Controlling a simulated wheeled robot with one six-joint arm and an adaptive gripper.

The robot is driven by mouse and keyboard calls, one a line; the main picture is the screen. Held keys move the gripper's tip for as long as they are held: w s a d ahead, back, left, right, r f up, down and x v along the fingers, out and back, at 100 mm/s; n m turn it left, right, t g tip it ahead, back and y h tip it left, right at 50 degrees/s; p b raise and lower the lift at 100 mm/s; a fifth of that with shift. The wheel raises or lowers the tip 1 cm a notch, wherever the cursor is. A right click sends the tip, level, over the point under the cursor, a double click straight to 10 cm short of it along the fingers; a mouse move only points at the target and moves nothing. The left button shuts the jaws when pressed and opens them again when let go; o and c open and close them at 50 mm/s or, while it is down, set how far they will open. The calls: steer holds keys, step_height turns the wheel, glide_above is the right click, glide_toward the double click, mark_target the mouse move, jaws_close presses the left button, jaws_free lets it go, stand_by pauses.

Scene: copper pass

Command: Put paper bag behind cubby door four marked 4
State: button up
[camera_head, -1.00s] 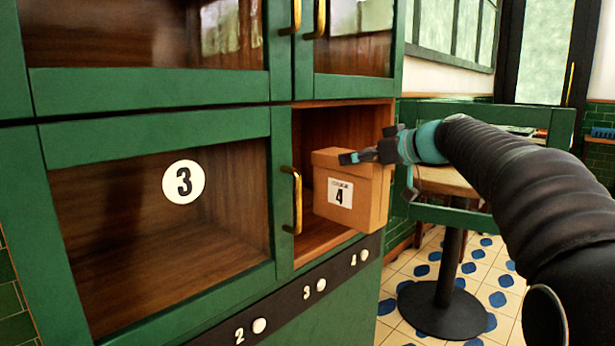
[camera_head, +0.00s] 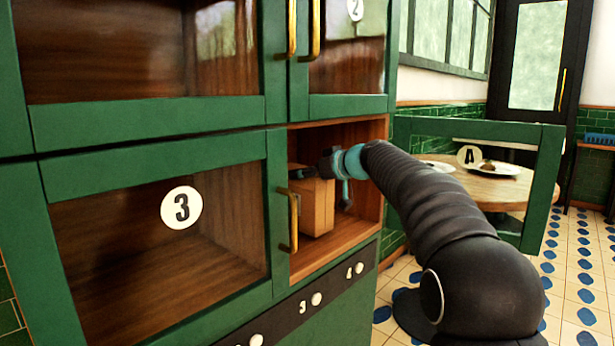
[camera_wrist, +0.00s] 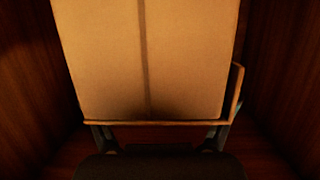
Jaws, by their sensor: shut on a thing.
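The paper bag (camera_head: 318,208), a tan box shape, is inside the open cubby (camera_head: 352,228) to the right of the door marked 3. Its left part is hidden behind the green frame and brass handle of that door. My gripper (camera_head: 322,170) is shut on the upper part of the bag. In the wrist view the bag (camera_wrist: 145,60) fills the top middle, with dark wood walls on both sides. I cannot tell whether the bag touches the cubby floor. An open green-framed door (camera_head: 548,185) stands out to the right of the cubby.
The door marked 3 (camera_head: 160,240) is shut, with a brass handle (camera_head: 290,220). A round table (camera_head: 500,190) with plates stands behind the open door. My arm reaches between that door and the cabinet. Tiled floor shows at right.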

steer(key=shift+f, duration=0.7)
steer(key=o, duration=1)
steer(key=shift+r, duration=0.2)
steer(key=b+v, duration=0.2)
steer(key=v, duration=1)
steer(key=shift+s+d, duration=0.1)
